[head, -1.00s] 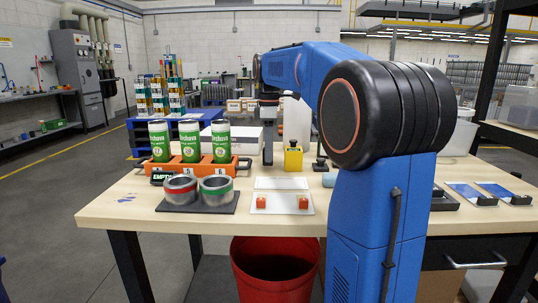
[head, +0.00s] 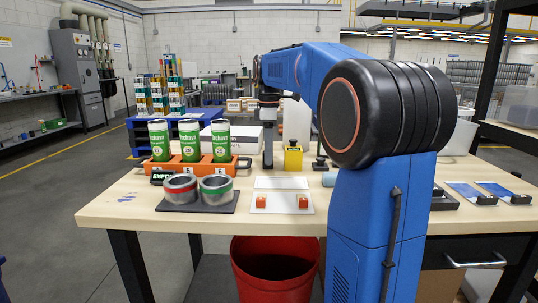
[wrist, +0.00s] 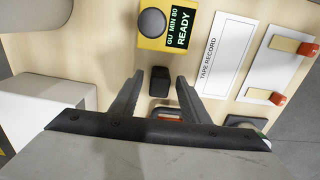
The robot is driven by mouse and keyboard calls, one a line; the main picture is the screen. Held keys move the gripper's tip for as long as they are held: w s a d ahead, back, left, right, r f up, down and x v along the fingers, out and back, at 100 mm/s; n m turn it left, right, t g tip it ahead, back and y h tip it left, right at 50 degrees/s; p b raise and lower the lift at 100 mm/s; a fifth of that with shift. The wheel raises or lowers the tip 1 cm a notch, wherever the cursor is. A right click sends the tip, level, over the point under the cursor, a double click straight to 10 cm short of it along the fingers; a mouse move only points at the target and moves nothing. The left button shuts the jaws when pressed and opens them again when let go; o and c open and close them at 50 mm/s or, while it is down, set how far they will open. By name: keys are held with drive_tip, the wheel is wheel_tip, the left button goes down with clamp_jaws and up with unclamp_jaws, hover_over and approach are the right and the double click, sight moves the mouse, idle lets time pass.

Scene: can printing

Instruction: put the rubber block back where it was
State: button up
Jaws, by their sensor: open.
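A small black block (wrist: 159,84), which looks like the rubber block, stands on the wooden table in the wrist view. My gripper (wrist: 160,76) is open, with one finger on each side of the block and a visible gap on both sides. I cannot tell how high the fingertips are above the table. In the head view my gripper (head: 268,156) is a dark shape at the table's back, left of the yellow READY device (head: 293,158). The block cannot be made out apart from the fingers there.
The yellow device (wrist: 166,24) is close beyond the block. A tape record card (wrist: 228,55) lies beside it. An orange rack (head: 186,168) holds green cans. A white box (wrist: 42,115) stands left in the wrist view.

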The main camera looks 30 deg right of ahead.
wheel_tip(320, 180, up, 12)
drive_tip(key=shift+f, duration=0.25)
idle(0.6)
